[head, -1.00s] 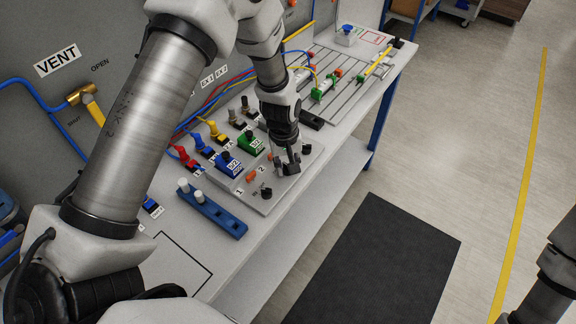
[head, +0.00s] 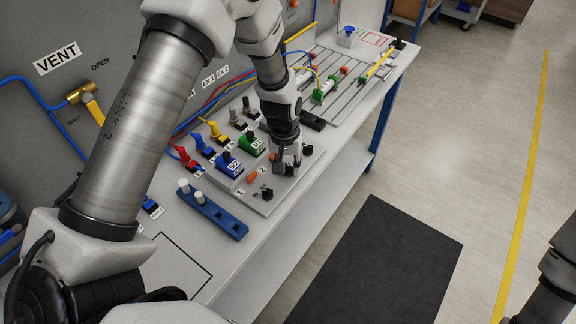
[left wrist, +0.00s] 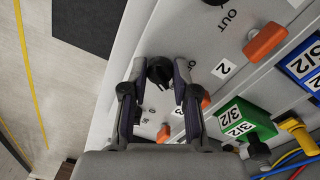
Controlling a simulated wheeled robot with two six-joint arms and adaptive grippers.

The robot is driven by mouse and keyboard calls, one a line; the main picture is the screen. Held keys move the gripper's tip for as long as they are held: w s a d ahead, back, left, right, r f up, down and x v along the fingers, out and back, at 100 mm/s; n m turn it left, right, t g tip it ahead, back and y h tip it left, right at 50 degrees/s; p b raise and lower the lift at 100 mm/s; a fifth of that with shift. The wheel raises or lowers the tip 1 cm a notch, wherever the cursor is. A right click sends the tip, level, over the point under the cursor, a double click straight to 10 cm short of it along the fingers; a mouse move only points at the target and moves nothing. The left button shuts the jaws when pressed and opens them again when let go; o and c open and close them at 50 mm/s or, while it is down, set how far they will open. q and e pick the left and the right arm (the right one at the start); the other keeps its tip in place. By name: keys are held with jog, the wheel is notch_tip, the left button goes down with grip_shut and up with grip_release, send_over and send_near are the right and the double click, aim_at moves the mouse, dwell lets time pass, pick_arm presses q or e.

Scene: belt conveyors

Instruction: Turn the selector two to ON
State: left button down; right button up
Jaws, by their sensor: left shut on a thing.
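The selector two (left wrist: 159,70) is a black knob on the pale panel, beside the "2" label (left wrist: 223,69) in the left wrist view. My left gripper (left wrist: 158,80) is shut on this knob, one finger on each side. In the head view the left gripper (head: 286,167) points down onto the panel and largely hides the knob. Small lettering by the knob is partly covered by the fingers, and I cannot read which position the knob points to. My right arm shows only at the lower right edge of the head view, with no gripper visible.
A second black knob (head: 267,194) stands near the "1" label, and another (head: 307,150) is on the far side. Orange parts (left wrist: 265,43), a blue valve block (head: 229,164) and a green one (head: 251,142) stand close by. Open floor lies right of the bench.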

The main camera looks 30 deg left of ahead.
pick_arm(q)
jog(key=shift+s+f, duration=0.1)
jog(key=shift+f, duration=0.05)
jog(key=c, duration=1)
grip_release()
jog(key=shift+o, duration=0.6)
jog(key=shift+w, duration=0.2)
notch_tip(320, 180, up, 12)
jog(key=shift+a, duration=0.4)
jog(key=shift+s, duration=0.1)
